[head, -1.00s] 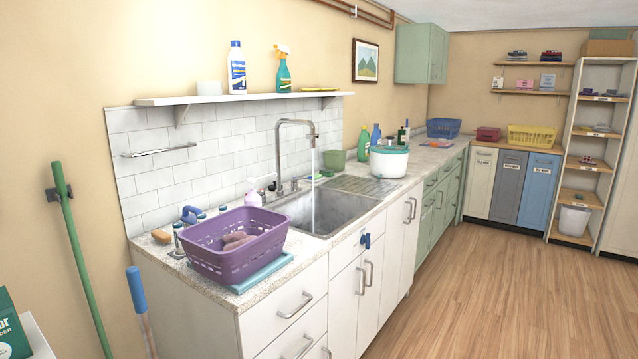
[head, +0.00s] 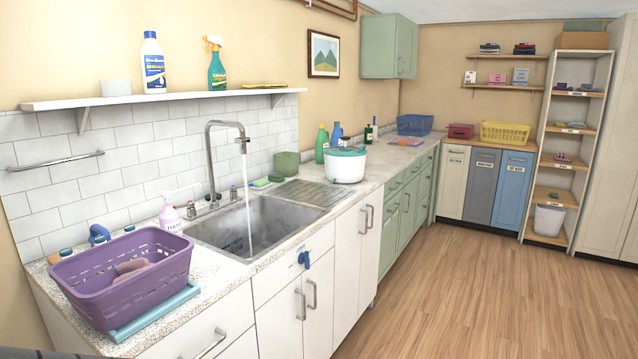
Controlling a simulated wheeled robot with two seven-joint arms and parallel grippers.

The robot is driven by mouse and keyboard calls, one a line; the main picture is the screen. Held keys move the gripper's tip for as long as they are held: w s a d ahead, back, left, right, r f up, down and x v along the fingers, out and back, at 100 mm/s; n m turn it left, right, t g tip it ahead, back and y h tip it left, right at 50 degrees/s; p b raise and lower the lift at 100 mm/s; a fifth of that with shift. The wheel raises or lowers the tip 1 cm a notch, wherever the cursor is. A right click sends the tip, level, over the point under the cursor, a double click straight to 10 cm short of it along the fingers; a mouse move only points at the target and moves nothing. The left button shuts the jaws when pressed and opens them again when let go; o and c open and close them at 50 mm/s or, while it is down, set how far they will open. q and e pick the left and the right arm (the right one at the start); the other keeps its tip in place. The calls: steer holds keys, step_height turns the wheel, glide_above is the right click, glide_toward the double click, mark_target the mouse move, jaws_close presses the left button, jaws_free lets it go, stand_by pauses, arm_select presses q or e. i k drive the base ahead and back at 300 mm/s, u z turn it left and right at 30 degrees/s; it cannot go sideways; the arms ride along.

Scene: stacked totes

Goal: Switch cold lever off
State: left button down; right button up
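The chrome faucet (head: 211,160) stands behind the steel sink (head: 262,228), and a stream of water (head: 248,205) falls from its spout into the basin. Small chrome lever handles (head: 190,209) show at the faucet's base, one on each side of the spout; the right one (head: 233,191) is partly against the basin edge. Which is the cold lever, I cannot tell from here. Neither of my grippers is clearly in view.
A purple basket (head: 125,275) sits on the counter left of the sink, beside a pink soap bottle (head: 172,213). A white tub with a teal lid (head: 345,166) stands past the drainboard. The wooden floor (head: 450,290) on the right is clear.

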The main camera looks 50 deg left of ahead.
mark_target(233, 187)
steer(key=u, duration=0.1)
steer(key=i, duration=0.95)
steer(key=u, duration=1.25)
steer(key=i, duration=0.6)
steer(key=u, duration=0.65)
